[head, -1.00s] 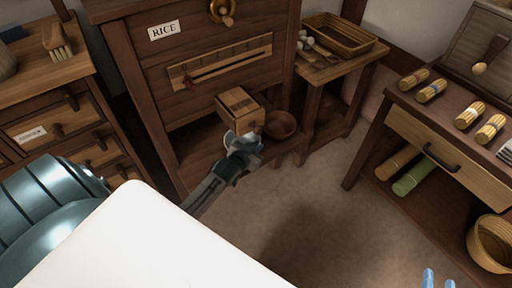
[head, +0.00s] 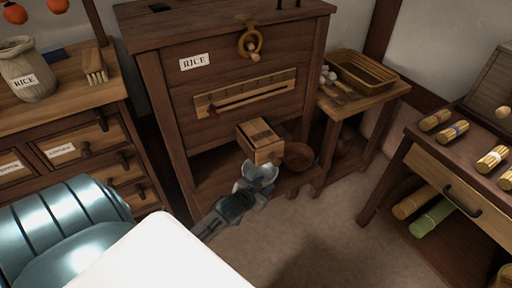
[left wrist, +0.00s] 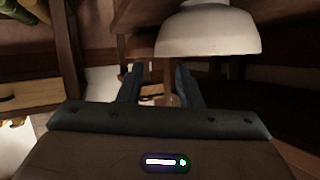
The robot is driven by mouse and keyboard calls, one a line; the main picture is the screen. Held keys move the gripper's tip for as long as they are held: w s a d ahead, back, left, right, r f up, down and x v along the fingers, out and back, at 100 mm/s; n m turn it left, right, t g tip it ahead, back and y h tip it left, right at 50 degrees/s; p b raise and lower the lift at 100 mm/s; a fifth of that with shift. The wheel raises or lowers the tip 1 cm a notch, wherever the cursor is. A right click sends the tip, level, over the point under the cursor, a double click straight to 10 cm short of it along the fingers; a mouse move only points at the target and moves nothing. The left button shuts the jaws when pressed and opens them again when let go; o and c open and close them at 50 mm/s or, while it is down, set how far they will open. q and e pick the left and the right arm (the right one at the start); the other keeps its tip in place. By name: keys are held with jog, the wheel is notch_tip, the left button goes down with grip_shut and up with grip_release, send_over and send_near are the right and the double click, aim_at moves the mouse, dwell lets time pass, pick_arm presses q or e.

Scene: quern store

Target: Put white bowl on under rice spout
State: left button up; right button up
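The white bowl (left wrist: 208,32) shows large in the left wrist view, just past the fingertips and above the right finger. It looks upside down there, but that view itself seems inverted. My left gripper (left wrist: 157,78) has its two dark fingers apart, with a gap between them and no bowl wall visible in it. In the head view my left gripper (head: 258,178) is low in front of the rice chest, by the wooden spout box (head: 262,142). A pale curved shape shows at its fingertips; I cannot tell bowl from fingers there. My right gripper is out of view.
The rice chest (head: 225,85) has a slotted panel and a ring handle. A brown bowl (head: 300,157) sits low beside the spout box. A small side table with a tray (head: 365,72) stands right of it. Floor (head: 320,215) is clear in front.

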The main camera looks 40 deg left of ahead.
pick_arm(q)
jog(key=s+d+r+g+h, duration=0.1)
jog(key=s+d+r, duration=0.1)
jog(key=s+d, duration=0.2)
jog(key=s+d+r+g, duration=0.1)
jog(key=s+d, duration=0.3)
jog(key=s, duration=0.6)
jog(key=s+d+r+g+h, duration=0.1)
jog(key=s+d+r+g, duration=0.1)
jog(key=s, duration=0.5)
jog(key=shift+s+d+r+n+h+p, duration=0.2)
jog(key=shift+d+r+n+h+p, duration=0.15)
jog(key=shift+d+r, duration=0.6)
jog(key=shift+f, duration=0.1)
